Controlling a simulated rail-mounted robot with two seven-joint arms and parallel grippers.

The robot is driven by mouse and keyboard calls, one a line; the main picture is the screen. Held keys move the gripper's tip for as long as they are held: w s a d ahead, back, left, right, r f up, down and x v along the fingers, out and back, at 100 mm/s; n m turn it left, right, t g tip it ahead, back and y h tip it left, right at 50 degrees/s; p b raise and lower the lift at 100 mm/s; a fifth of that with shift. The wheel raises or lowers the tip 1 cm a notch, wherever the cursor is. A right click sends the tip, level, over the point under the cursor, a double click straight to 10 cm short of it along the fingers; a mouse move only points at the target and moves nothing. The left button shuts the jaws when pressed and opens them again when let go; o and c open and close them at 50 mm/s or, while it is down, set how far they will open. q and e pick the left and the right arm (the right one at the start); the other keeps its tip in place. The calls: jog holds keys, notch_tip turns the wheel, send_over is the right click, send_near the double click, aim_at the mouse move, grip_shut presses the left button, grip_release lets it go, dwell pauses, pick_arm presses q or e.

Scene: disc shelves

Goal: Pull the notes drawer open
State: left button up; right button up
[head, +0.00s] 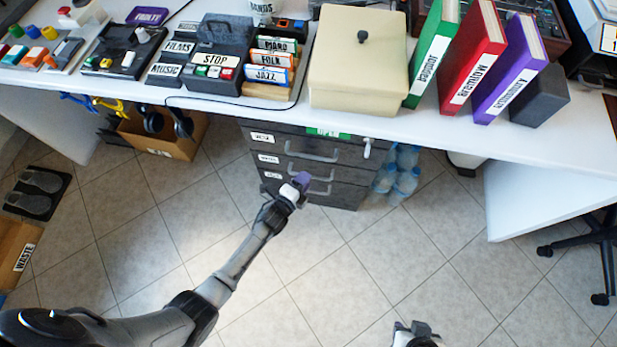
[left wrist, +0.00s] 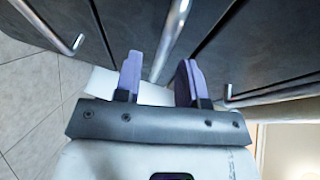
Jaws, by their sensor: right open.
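The dark grey cabinet (head: 265,147) under the desk has three stacked drawers, each with a bar handle and a small white label that I cannot read, so I cannot tell which is the notes drawer. All drawers look shut. My left gripper (head: 303,180) is at the middle drawer's handle (head: 322,178). In the left wrist view its purple fingers (left wrist: 159,82) are open, with the middle handle (left wrist: 172,40) running between them. Contact is not clear. My right gripper (head: 417,332) is at the bottom edge, far from the cabinet and partly cut off.
Water bottles (head: 404,172) stand right of the cabinet. A cardboard box (head: 160,142) with headphones is to its left. The white desk (head: 205,102) overhangs the cabinet's top. A green tag (head: 327,133) and a key-like piece (head: 367,147) are on the top drawer. The tiled floor in front is clear.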

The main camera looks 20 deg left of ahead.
pick_arm(q)
jog(key=shift+b+x, duration=0.55)
jog(key=shift+x, duration=0.95)
grip_shut()
